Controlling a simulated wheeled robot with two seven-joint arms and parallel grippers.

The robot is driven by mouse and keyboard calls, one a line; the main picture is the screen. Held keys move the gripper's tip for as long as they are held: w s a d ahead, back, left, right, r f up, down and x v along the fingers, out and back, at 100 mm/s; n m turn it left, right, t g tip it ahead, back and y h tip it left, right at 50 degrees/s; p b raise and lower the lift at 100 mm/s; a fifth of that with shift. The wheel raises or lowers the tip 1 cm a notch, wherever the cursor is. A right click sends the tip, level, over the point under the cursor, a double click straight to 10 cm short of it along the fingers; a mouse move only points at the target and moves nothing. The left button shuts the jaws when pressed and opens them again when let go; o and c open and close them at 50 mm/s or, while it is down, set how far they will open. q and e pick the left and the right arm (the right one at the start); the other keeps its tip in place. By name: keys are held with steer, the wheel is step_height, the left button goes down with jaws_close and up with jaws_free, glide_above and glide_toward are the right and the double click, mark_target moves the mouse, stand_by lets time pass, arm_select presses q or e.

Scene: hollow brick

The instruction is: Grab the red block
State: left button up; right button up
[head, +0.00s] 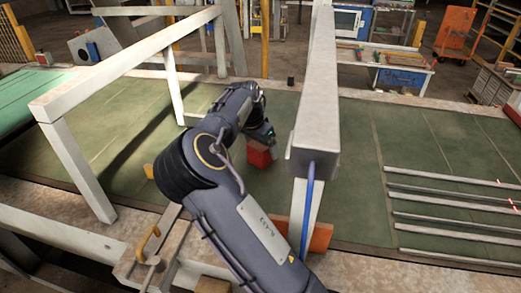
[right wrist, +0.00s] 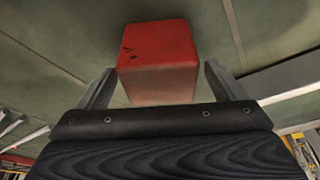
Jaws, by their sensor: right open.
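The red block (head: 258,156) sits on the green work surface near the middle of the head view, partly behind my right arm. In the right wrist view the red block (right wrist: 158,58) is large, with dark marks on its face. My right gripper (head: 264,138) is just above or at the block in the head view. In the right wrist view its two fingers (right wrist: 158,85) are spread, one on each side of the block's lower end. Gaps show beside the block, so the fingers do not appear to press on it. My left gripper is not in view.
A thick grey metal beam (head: 316,110) rises right beside my right arm. A white frame (head: 125,62) stands to the left. Several metal rails (head: 455,208) lie on the right. An orange plate (head: 318,237) is near the front edge. Green surface between beam and rails is clear.

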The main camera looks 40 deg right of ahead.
steer(key=shift+x, duration=1.1)
steer(key=c, duration=1.2)
steer(key=shift+o, duration=0.2)
steer(key=shift+r, duration=0.1)
